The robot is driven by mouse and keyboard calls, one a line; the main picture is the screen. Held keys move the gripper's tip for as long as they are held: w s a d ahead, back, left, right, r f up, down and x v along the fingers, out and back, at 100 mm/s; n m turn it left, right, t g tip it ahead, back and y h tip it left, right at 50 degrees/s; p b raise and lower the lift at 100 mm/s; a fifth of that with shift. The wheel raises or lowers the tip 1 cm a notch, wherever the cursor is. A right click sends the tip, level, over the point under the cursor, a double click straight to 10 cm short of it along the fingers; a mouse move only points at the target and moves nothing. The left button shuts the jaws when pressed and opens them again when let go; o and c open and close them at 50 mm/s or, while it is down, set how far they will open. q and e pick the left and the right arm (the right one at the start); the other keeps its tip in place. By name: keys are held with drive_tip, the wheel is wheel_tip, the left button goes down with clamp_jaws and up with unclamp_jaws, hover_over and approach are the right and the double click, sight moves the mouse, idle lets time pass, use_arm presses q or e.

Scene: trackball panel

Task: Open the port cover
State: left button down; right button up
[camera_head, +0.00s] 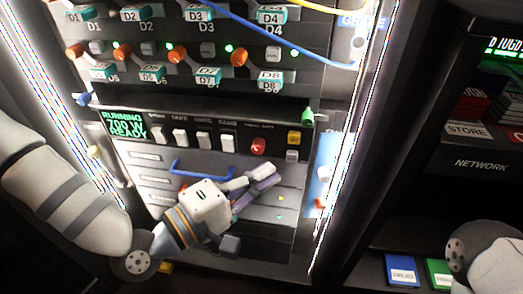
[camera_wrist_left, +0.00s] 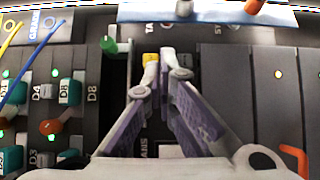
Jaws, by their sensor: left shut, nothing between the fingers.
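My left gripper (camera_head: 264,176) is in front of the lower part of the rack, to the right of a blue handle (camera_head: 200,166). Its purple-padded fingers are together and empty, as the left wrist view shows (camera_wrist_left: 158,62). I cannot tell whether the fingertips touch the panel. No part is clearly marked as the port cover, so I cannot tell which one it is. The gripper body and fingers hide part of the drawer fronts. My right gripper is out of view; only part of my right arm shows at the lower right.
Above the gripper are a row of white switches (camera_head: 204,139), a red button (camera_head: 258,146) and a yellow button (camera_head: 294,138). A green display (camera_head: 126,122) is at their left. Cables (camera_head: 262,34) hang across the top. A blue box (camera_head: 402,270) stands on the right shelf.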

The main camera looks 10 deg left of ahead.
use_arm(q)
drive_tip(key=x, duration=0.9)
drive_tip(key=shift+s+d, duration=0.15)
drive_tip(key=shift+d, duration=0.05)
drive_tip(key=shift+s, duration=0.1)
